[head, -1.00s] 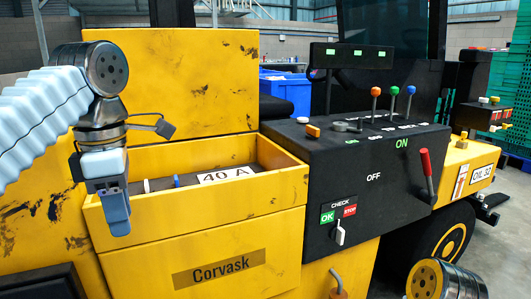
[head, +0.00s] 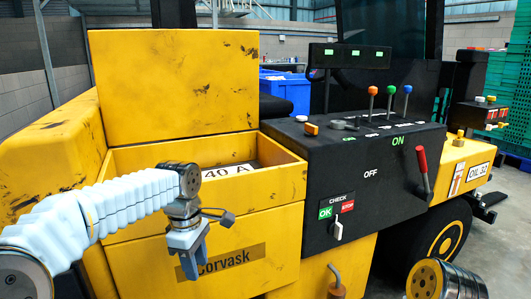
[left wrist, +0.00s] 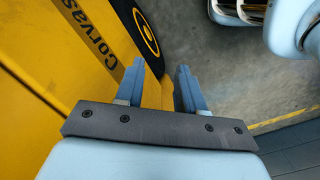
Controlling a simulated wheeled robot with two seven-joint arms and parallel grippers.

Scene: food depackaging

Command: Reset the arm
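My left gripper (head: 196,265) hangs with its fingers pointing down in front of the yellow drawer front marked Corvask (head: 222,262). In the left wrist view its two blue fingers (left wrist: 160,88) stand apart with nothing between them. My left arm reaches in from the left of the head view. Part of my right arm (head: 440,282) shows at the bottom right of the head view. Its gripper does not show in the head view, and what shows at the top right of the left wrist view does not make its fingers clear.
The open yellow drawer (head: 285,160) holds a box marked 40 A (head: 232,171), partly hidden by my arm. To the right is a black control panel (head: 345,175) with levers, a red handle (head: 422,172) and a check switch (head: 337,230). A wheel (head: 448,240) and open floor lie further right.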

